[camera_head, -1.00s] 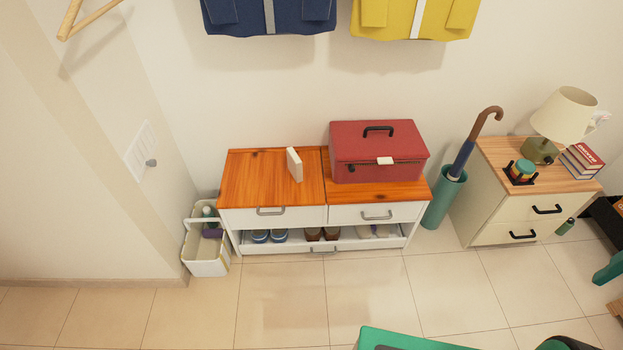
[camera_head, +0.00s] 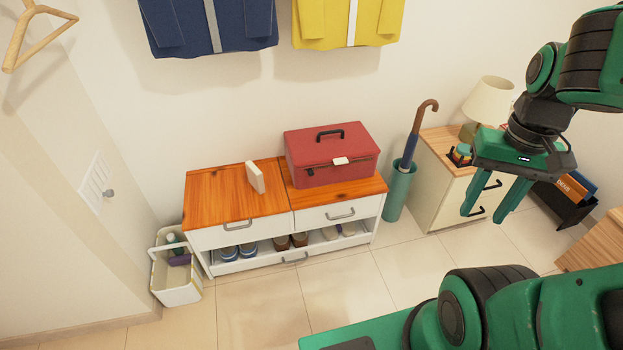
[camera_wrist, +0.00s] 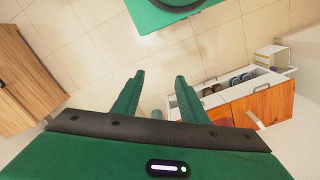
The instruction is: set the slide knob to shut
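A white slatted vent panel (camera_head: 94,184) is set in the wall at the far left of the head view. A small grey round knob (camera_head: 109,193) sticks out at its right edge; I take it for the slide knob. The slat positions are too small to tell. My gripper (camera_head: 484,213) is at the right of the head view, far from the knob, pointing down. Its two green fingers are apart with nothing between them. In the wrist view the fingers (camera_wrist: 160,79) are also apart and empty; the panel and knob do not clearly show there.
A shoe bench (camera_head: 230,185) with a red box (camera_head: 333,155) stands against the back wall. A white caddy (camera_head: 177,290) stands left of it, below the panel. A wooden hanger (camera_head: 40,12) hangs at upper left. An umbrella stand (camera_head: 398,192) and cabinet (camera_head: 440,200) stand right. Tiled floor in front is open.

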